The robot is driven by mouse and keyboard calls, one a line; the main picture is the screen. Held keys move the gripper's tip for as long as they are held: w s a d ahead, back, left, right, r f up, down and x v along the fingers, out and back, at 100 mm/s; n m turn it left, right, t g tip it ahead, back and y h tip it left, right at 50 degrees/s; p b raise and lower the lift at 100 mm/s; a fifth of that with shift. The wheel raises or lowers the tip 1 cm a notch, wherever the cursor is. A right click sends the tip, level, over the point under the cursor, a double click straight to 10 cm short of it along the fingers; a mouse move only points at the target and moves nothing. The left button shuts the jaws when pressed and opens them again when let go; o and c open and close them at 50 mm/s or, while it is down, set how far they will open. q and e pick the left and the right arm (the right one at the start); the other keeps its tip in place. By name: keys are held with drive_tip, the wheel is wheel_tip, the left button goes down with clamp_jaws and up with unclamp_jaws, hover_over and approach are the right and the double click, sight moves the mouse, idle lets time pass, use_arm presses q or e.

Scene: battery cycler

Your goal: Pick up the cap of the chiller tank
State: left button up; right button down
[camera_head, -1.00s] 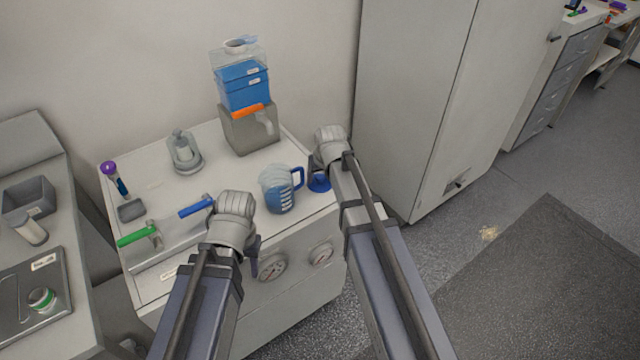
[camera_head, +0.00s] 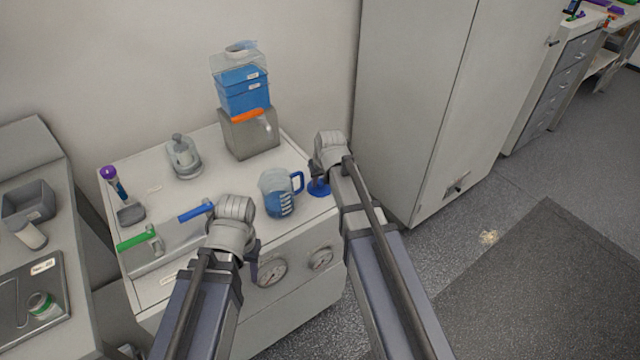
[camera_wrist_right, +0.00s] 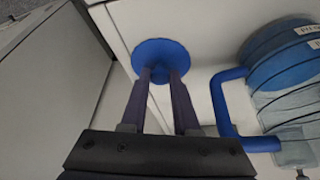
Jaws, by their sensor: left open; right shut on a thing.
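The blue round cap (camera_head: 318,189) is at the right front corner of the white cabinet top, and it also shows in the right wrist view (camera_wrist_right: 150,52). My right gripper (camera_head: 317,174) points down at it from above. Its two fingers (camera_wrist_right: 162,78) are shut on the middle of the cap. I cannot tell whether the cap touches the surface. A clear tank with blue contents (camera_head: 242,88) stands at the back, with a pale round neck on top. My left gripper (camera_head: 252,264) is open and empty in front of the cabinet; its fingers are partly hidden by its wrist.
A jug of blue liquid (camera_head: 278,196) stands just left of the cap, its blue handle (camera_wrist_right: 226,105) close to my right fingers. Green (camera_head: 136,240) and blue (camera_head: 195,211) valve handles are at the left front. A tall grey cabinet (camera_head: 415,100) stands at right.

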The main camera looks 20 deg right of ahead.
sight(320, 183)
drive_tip(key=shift+r, duration=0.1)
wheel_tip(320, 183, up, 18)
drive_tip(key=p, duration=1.8)
